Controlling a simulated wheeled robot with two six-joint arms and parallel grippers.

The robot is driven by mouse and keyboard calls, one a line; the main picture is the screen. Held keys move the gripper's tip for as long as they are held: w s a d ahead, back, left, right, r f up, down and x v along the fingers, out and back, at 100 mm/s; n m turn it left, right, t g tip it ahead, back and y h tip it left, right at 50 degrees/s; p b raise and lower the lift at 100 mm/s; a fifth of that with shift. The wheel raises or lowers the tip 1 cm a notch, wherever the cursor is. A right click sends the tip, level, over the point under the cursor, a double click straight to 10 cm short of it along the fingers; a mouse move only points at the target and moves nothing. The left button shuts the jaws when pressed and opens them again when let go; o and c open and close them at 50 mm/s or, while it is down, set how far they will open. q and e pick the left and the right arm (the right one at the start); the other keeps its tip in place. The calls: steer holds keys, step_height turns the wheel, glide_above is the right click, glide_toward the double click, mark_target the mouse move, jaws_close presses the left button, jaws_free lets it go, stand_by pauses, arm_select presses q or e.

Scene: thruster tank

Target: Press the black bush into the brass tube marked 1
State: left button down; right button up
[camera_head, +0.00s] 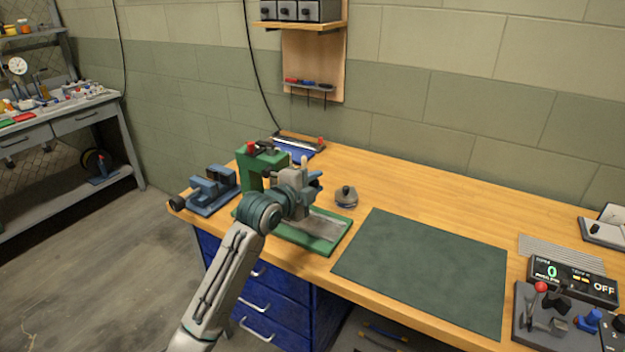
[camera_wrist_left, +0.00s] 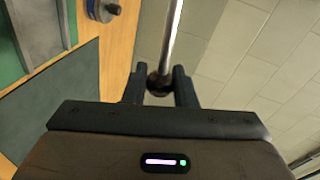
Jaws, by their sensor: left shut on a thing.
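A green press (camera_head: 250,165) stands at the back left of the bench, partly hidden by my left arm. My left gripper (camera_head: 316,181) is just right of the press, above its green base. In the left wrist view, the gripper's fingers (camera_wrist_left: 159,84) are shut on the dark round end of a bright metal rod (camera_wrist_left: 173,35). It looks like the press lever. I cannot make out the black bush or the brass tube marked 1; the middle of the press is behind my gripper. My right gripper is not in view.
A blue vise (camera_head: 210,190) stands left of the press. A small round grey item (camera_head: 346,196) sits right of my gripper. A bare green mat (camera_head: 425,265) covers the bench middle. At the right are a display box (camera_head: 572,282) and a control panel.

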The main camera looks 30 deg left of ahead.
arm_select(q)
steer(key=shift+f, duration=0.5)
steer(key=c, duration=1.2)
jaws_free()
steer(key=shift+r, duration=0.1)
